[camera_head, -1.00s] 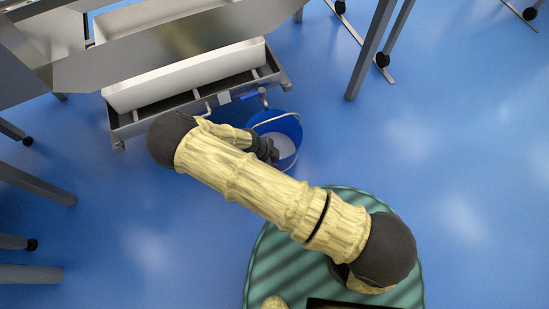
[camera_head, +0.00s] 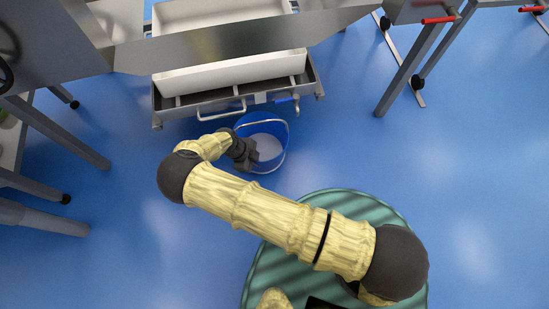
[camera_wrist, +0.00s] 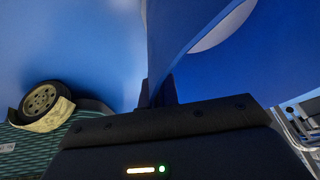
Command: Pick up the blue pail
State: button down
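The blue pail (camera_head: 281,157) stands upright below the front edge of the metal carrier in the head view. Its pale bail lies across its rim, and its inside bottom looks light. My gripper (camera_head: 249,152) is at the pail's left side, shut on its wall. In the wrist view the pail's blue wall (camera_wrist: 245,70) fills the right half and runs down between the dark fingertips (camera_wrist: 158,92). Whether the pail is clear of the floor, I cannot tell.
A metal carrier (camera_head: 205,107) with white tubs is just behind the pail, with a small blue-handled valve (camera_head: 288,100) at its front edge. Steel table legs stand left and right. Blue floor is open to the right and lower left.

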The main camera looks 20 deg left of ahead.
jog(key=shift+s+a, duration=0.3)
jog(key=shift+a, duration=0.5)
jog(key=shift+s+a, duration=0.25)
jog(key=shift+a, duration=0.5)
jog(key=shift+d, duration=0.1)
